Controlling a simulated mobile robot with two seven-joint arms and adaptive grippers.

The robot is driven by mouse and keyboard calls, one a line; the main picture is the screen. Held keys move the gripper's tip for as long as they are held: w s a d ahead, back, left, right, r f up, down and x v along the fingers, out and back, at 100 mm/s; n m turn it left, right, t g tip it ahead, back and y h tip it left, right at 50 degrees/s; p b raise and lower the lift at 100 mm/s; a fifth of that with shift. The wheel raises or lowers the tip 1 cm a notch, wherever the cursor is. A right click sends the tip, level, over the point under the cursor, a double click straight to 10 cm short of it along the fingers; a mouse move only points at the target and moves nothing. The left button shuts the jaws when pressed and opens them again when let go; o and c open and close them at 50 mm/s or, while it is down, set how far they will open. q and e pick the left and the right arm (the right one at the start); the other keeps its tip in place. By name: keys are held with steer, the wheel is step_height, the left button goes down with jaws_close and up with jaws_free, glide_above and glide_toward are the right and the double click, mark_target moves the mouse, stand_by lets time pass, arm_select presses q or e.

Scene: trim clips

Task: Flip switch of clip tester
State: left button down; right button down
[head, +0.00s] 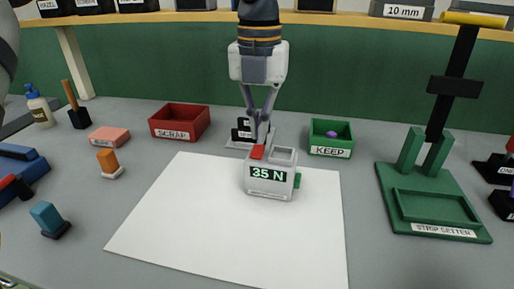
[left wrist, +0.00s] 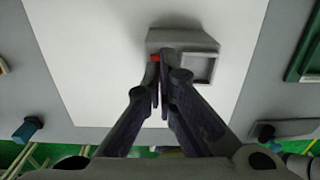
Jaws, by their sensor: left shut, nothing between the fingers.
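The clip tester (head: 270,190) is a light grey box reading "35 N" on its front, standing on the white sheet. Its red switch (head: 257,153) is on the top left, beside a square recess (head: 284,155), and a green part (head: 297,181) sticks out at its right side. My left gripper (head: 261,138) points down with shut, empty fingers at the red switch; whether they touch it I cannot tell. In the left wrist view the fingertips (left wrist: 161,62) partly cover the red switch (left wrist: 155,57) on the tester (left wrist: 180,36). My right gripper is not in view.
A red SCRAP bin (head: 180,122) stands at back left and a green KEEP bin (head: 331,140) with a purple piece at back right. A green strip setter (head: 430,205) is at right. Several small clips lie at left. The white sheet (head: 200,220) is otherwise clear.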

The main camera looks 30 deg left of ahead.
mark_target(259, 147)
arm_select(q)
steer(key=shift+f, duration=1.3)
stand_by(0.8)
steer(key=shift+r, duration=3.55)
